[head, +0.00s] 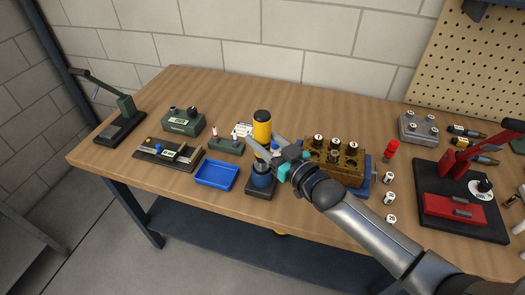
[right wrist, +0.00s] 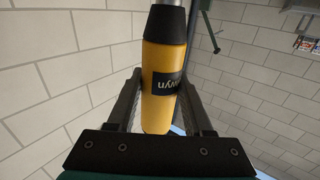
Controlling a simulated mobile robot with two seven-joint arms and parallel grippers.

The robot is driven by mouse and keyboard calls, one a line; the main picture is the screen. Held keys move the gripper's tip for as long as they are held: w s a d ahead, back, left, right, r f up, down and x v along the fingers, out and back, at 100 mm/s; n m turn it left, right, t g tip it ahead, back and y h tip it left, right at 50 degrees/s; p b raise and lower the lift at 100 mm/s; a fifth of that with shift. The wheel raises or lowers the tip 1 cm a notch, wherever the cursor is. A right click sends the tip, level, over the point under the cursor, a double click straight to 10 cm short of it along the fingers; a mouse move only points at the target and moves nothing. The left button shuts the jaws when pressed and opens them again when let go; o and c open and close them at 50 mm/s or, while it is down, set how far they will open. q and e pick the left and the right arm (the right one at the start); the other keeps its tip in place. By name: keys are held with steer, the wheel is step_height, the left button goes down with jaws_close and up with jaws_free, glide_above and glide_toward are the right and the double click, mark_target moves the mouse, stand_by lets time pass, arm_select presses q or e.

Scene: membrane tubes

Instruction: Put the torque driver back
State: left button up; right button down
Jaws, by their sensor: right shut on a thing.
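The torque driver (head: 262,127) has a yellow body and a black cap, and stands about upright in the head view. My right gripper (head: 264,147) is shut on its body. In the right wrist view the yellow body of the driver (right wrist: 160,100) sits between the two fingers (right wrist: 160,90), with a black label and a black end. A dark stand with a blue round holder (head: 262,179) is directly below the driver in the head view. The fingers hide the driver's lower part, so I cannot tell whether it touches the holder. My left gripper is not in view.
A blue tray (head: 216,175) lies left of the stand, with a small green block (head: 226,146) behind it. A brown block with several black-topped pieces (head: 336,164) stands close to the right of my gripper. The bench's back middle is clear.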

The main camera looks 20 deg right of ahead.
steer(key=shift+f+b, duration=0.4)
steer(key=shift+f, duration=1.3)
steer(key=shift+f, duration=0.15)
steer(key=shift+c, duration=1.5)
jaws_free()
steer(key=v, duration=1.2)
steer(key=shift+p, duration=0.45)
